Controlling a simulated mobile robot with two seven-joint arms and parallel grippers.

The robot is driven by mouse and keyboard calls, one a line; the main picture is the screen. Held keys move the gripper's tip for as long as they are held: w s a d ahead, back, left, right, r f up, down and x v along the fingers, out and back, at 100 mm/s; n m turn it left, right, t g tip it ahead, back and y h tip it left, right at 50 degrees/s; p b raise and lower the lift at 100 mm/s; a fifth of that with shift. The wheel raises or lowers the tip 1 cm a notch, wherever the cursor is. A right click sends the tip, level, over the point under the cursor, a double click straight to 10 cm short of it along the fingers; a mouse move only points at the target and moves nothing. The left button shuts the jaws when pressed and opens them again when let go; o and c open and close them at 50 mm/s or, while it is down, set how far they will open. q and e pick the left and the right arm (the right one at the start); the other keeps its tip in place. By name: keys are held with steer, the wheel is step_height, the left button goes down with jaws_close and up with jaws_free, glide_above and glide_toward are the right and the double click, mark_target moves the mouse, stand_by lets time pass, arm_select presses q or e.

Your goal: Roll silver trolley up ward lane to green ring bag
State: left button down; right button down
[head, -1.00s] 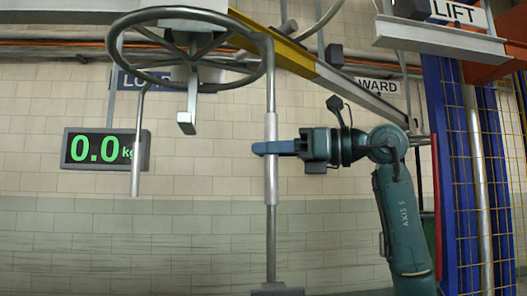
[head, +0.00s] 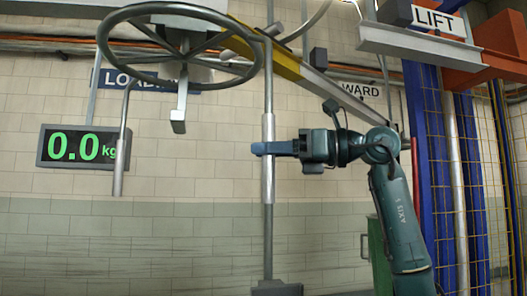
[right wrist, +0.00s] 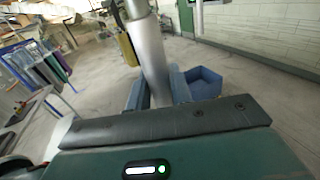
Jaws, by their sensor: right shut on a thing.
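My right gripper (head: 266,148) comes in from the right in the head view. Its blue fingers are shut on the silver sleeve (head: 268,180) of an upright pole (head: 268,235). In the right wrist view the silver pole (right wrist: 150,60) stands between the blue fingers (right wrist: 168,92). The pole runs up beside the rim of a dark handwheel (head: 178,45). I cannot tell which part is the trolley body. An overhead rail, yellow (head: 268,55) then silver (head: 345,95), slants down right toward the WARD sign (head: 358,90). No green ring bag can be made out. My left gripper is not in view.
A scale display (head: 80,147) reads 0.0 kg at left, near a hanging grey rod (head: 122,140). Blue lift posts (head: 425,130) and yellow mesh stand at right, under a LIFT sign (head: 438,20). Open floor (right wrist: 225,75) shows in the right wrist view.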

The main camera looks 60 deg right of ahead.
steer(key=shift+s, duration=0.3)
steer(key=c, duration=1.6)
jaws_free()
steer(key=shift+s, duration=0.15)
steer(key=shift+o, duration=0.7)
steer(key=shift+s+d, duration=0.1)
steer(key=shift+s, duration=0.1)
steer(key=shift+o, duration=0.8)
steer(key=shift+w, duration=0.1)
steer(key=b+v, duration=0.1)
steer(key=v, duration=1.2)
steer(key=shift+d, duration=0.1)
steer(key=shift+o, duration=0.2)
